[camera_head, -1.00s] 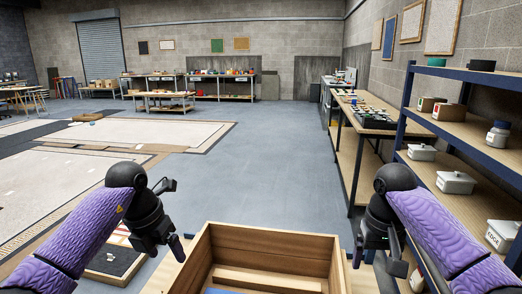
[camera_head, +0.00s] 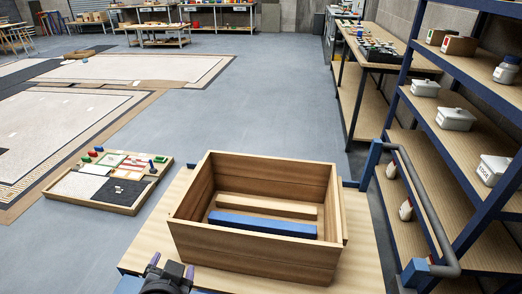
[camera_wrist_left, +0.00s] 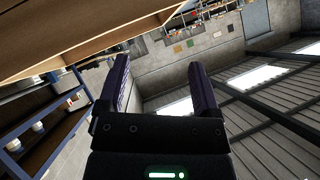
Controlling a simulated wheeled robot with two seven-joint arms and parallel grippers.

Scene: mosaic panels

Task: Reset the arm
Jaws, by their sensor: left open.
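My left gripper (camera_head: 171,267) shows at the bottom edge of the head view, in front of the wooden box's near left corner. In the left wrist view my left gripper (camera_wrist_left: 160,75) has its two dark fingers spread, with nothing between them. The wrist view is tilted and shows the wall and ceiling beyond the fingers. My right arm and right gripper are out of view.
An open wooden box (camera_head: 256,252) on a pale wooden top (camera_head: 364,250) holds a blue bar (camera_head: 262,225) and a wooden bar (camera_head: 265,207). A grey handle bar (camera_head: 428,205) and shelves (camera_head: 460,135) stand right. A mosaic tray (camera_head: 105,198) lies left; grey floor (camera_head: 265,110) is clear.

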